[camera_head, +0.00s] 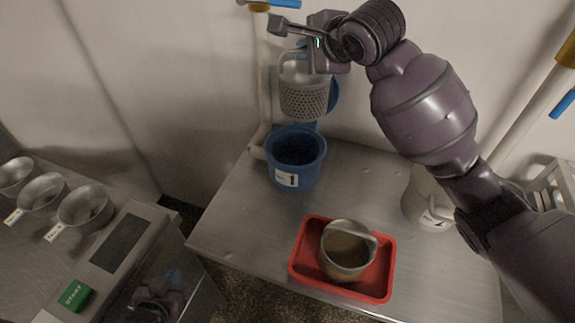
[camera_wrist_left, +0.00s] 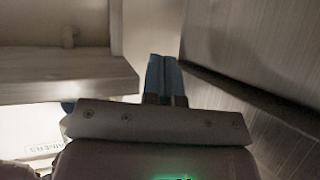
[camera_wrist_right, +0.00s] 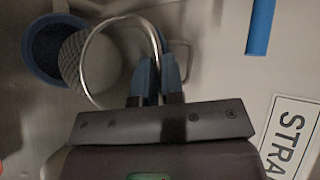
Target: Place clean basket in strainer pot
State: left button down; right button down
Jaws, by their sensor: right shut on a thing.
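A grey perforated metal basket (camera_head: 304,98) hangs upright in the air by its wire handle, above the blue pot with the "1" label (camera_head: 288,181). The basket is apart from the pot. My right gripper (camera_head: 302,46) is shut on the basket's handle. In the right wrist view the blue fingertips (camera_wrist_right: 158,72) pinch the handle hoop, with the basket (camera_wrist_right: 82,62) beside a round blue opening (camera_wrist_right: 38,50). My left gripper is low at the left in the head view (camera_head: 174,275). Its blue fingers (camera_wrist_left: 164,74) are together and empty in the left wrist view.
A red tray (camera_head: 300,262) on the metal table holds a brownish basket (camera_head: 345,262) with a handle. A white pot (camera_head: 418,192) stands at the right, partly behind my right arm. A counter at left has several metal scoops (camera_head: 84,206) and a green START button (camera_head: 75,295).

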jog(key=shift+w+a+f, duration=0.1)
jog(key=shift+a+f, duration=0.35)
jog(key=shift+a, duration=0.35)
jog(key=shift+f, duration=0.1)
notch_tip(320, 180, down, 20)
jog(key=shift+r, duration=0.2)
jog(key=shift+f, duration=0.1)
jog(key=c, duration=1.2)
grip_release()
jog(key=shift+c, duration=0.2)
jog(key=v, duration=1.2)
